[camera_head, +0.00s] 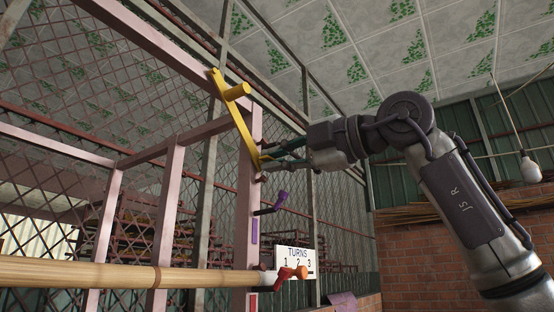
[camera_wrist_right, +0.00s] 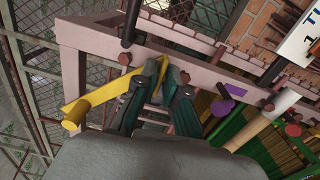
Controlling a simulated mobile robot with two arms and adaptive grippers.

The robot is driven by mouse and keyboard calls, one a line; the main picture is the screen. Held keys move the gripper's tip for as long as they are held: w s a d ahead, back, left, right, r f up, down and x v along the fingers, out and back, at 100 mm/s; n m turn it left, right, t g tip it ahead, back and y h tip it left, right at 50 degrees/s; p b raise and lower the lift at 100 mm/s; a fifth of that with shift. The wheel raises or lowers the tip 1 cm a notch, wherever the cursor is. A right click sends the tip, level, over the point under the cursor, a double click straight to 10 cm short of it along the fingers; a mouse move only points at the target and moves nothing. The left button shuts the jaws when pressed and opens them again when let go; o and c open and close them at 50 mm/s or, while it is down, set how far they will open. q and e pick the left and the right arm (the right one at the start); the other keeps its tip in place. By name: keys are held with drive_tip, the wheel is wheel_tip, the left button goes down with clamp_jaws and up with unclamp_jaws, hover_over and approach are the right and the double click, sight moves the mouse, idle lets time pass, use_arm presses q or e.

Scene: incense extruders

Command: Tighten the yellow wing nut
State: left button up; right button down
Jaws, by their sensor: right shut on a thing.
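The yellow wing nut (camera_head: 244,123) is a long flat yellow bar with a round yellow knob, on the pink upright post of the frame. It slants from upper left to lower right in the head view. My right gripper (camera_head: 267,160) reaches in from the right and is shut on the bar's lower end. In the right wrist view, the yellow bar (camera_wrist_right: 103,95) runs from the knob at lower left up to the dark fingers of my right gripper (camera_wrist_right: 168,72). The fingers partly hide the gripped end. My left gripper is not in view.
Below on the pink post (camera_head: 245,208) are a purple wing nut (camera_head: 280,200) and red and orange handles (camera_head: 301,272). A white TURNS sign (camera_head: 296,258) stands beside them. A bamboo pole (camera_head: 85,273) crosses at lower left. A wire mesh wall is behind.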

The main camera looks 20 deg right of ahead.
drive_tip(key=c, duration=1.2)
unclamp_jaws()
drive_tip(key=shift+c, duration=0.2)
drive_tip(key=shift+d, duration=0.1)
drive_tip(key=v, duration=1.2)
drive_tip(key=shift+w, duration=0.1)
